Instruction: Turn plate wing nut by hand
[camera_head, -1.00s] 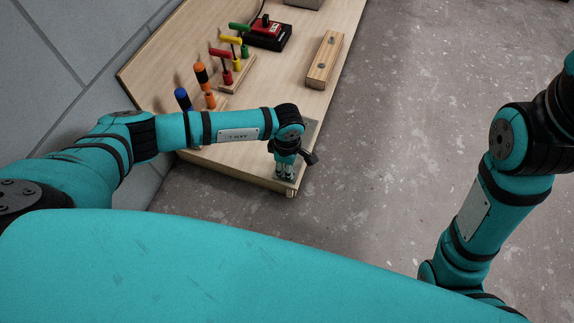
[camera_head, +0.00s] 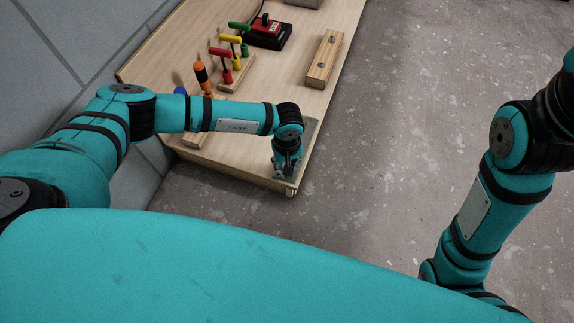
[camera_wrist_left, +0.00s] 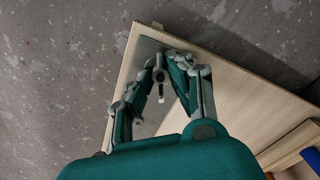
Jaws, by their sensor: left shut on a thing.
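The grey metal plate (camera_head: 310,128) lies at the near right corner of the wooden bench, and it also shows in the left wrist view (camera_wrist_left: 148,48). My left gripper (camera_head: 283,175) points down over this corner. In the left wrist view my left gripper (camera_wrist_left: 160,68) has its fingers closed in around the small dark wing nut (camera_wrist_left: 160,77), which is partly hidden by the fingers. A short pale stem shows just below it. My right arm is at the right of the head view, but its gripper is out of the picture.
Screwdrivers and T-handled tools stand in wooden racks (camera_head: 236,86) along the bench's left side. The concrete floor (camera_head: 420,120) to the right is clear.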

